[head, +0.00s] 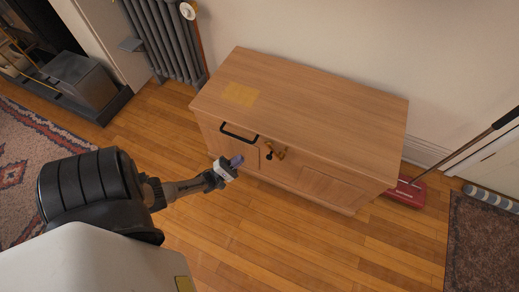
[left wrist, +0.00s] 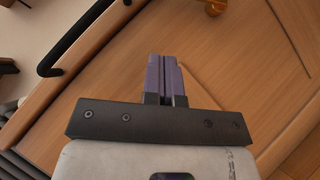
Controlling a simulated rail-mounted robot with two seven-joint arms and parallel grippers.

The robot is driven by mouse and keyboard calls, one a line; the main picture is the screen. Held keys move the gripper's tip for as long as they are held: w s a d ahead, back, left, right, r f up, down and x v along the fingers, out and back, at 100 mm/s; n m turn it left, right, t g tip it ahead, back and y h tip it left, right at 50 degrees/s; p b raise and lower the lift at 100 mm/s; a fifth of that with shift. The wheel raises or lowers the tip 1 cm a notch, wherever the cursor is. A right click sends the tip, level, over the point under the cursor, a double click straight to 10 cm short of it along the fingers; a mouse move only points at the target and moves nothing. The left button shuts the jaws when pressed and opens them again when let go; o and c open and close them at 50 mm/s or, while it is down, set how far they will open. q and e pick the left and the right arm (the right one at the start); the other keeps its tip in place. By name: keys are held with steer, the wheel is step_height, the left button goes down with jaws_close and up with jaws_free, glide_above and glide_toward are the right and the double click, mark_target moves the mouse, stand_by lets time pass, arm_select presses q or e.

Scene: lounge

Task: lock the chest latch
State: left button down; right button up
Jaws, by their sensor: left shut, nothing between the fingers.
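The wooden chest (head: 320,100) stands against the wall, its lid down. A brass latch (head: 277,153) with a dark part below it sits on the chest's front, right of the black handle (head: 239,133). My left gripper (head: 237,160) is shut and empty, in front of the chest's front, below the handle and left of the latch. In the left wrist view the purple fingers (left wrist: 162,75) are together, pointing at the wood front. There the brass piece (left wrist: 215,6) is cut off at the top edge and the black handle (left wrist: 88,32) is at upper left. The latch's exact setting is too small to tell.
A grey radiator (head: 166,38) stands behind the chest at left. A red floor sweeper (head: 407,192) lies by the chest's right end. A patterned rug (head: 35,150) is at left and a dark mat (head: 485,245) at right. The wooden floor before the chest is clear.

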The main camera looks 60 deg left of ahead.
arm_select(q)
steer(key=d+r+x, duration=0.1)
steer(key=d+x, duration=0.1)
steer(key=x, duration=0.8)
steer(key=shift+r+b, duration=0.2)
steer(key=shift+b, duration=0.2)
arm_select(e)
steer(key=shift+w+a+f, duration=0.1)
steer(key=shift+w+f, duration=0.1)
steer(key=shift+f, duration=0.25)
arm_select(q)
steer(key=shift+s, duration=0.2)
